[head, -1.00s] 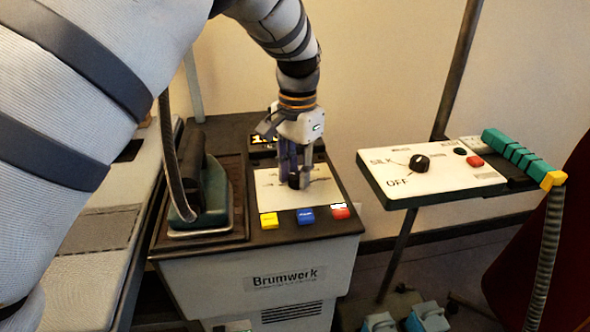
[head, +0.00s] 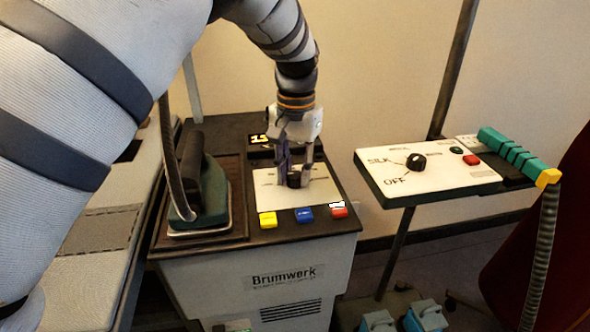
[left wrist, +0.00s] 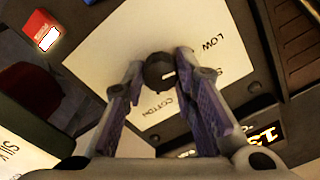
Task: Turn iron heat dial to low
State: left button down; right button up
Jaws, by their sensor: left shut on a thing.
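The black heat dial (head: 294,181) stands on the white panel (head: 265,196) of the Brumwerk iron station. My left gripper (head: 296,176) points down over it and is shut on it. In the left wrist view, the dial (left wrist: 159,71) sits between the two fingertips of my left gripper (left wrist: 159,66). A short white mark shows on its right side, towards a partly hidden label that begins with S. The LOW label (left wrist: 213,42) is above right of the dial and the COTTON label (left wrist: 161,106) is below it. My right gripper is not in view.
The iron (head: 205,195) rests on its stand left of the panel. Yellow (head: 268,219), blue (head: 304,215) and red (head: 338,210) buttons line the front edge. A lit display (head: 258,138) is behind. A second panel with a SILK/OFF knob (head: 416,161) stands at right.

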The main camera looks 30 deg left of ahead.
aim_at(295, 174)
pick_arm(q)
jog(key=c, duration=1.3)
grip_release()
jog(key=shift+r, duration=0.1)
notch_tip(295, 174, up, 12)
